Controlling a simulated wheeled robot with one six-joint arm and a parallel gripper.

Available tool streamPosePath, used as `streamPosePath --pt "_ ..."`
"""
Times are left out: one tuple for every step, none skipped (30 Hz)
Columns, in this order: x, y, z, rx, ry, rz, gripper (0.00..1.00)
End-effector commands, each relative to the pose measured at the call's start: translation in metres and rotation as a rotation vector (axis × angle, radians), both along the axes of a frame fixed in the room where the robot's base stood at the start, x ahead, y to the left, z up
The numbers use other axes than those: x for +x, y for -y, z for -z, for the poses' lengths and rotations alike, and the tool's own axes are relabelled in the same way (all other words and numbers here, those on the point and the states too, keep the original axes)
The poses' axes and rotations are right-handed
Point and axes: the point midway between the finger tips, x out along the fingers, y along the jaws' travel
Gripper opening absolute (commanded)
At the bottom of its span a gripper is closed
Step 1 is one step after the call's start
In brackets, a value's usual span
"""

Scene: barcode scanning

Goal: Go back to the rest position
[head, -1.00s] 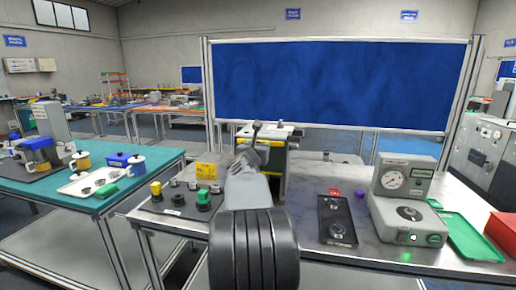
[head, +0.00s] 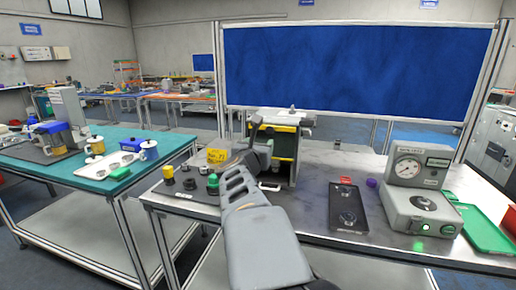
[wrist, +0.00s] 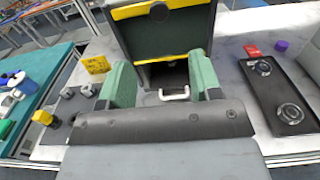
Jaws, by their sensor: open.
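The fingertips are hard to make out there.
A black tray with round parts (head: 347,207), a gauge device (head: 420,203) and a green tray (head: 482,232) stand to the right. A yellow block (head: 217,156) and several small knobs are left of my arm. A teal table (head: 60,170) is further left.

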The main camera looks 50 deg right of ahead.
Motion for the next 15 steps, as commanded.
streamPosePath --pt "-0.0008 -0.0027 0.0002 0.0 0.0 -0.001 0.58" --pt "-0.0012 -0.0036 0.0005 0.001 0.0 -0.001 0.58" --pt "-0.0016 -0.0045 0.0006 0.001 0.0 -0.001 0.58" --pt "-0.0018 -0.005 0.0006 0.001 -0.001 -0.001 0.58" --pt "-0.002 -0.0052 0.0006 0.001 -0.001 -0.001 0.58" --pt "-0.0021 -0.0054 0.0006 0.001 -0.001 -0.001 0.58" --pt "-0.0021 -0.0055 0.0006 0.001 -0.001 -0.001 0.58" --pt "-0.0021 -0.0054 0.0006 0.001 -0.001 -0.001 0.58" --pt "-0.0021 -0.0054 0.0006 0.001 -0.001 -0.001 0.58" --pt "-0.002 -0.0053 0.0006 0.001 -0.001 -0.001 0.58" --pt "-0.002 -0.0053 0.0006 0.001 -0.001 -0.001 0.58" --pt "-0.0021 -0.0052 0.0005 0.001 -0.001 -0.001 0.58" --pt "-0.0021 -0.0052 0.0005 0.001 -0.001 -0.001 0.58" --pt "-0.0021 -0.0052 0.0005 0.001 -0.001 -0.001 0.58" --pt "-0.0021 -0.0052 0.0005 0.001 -0.001 -0.001 0.58"
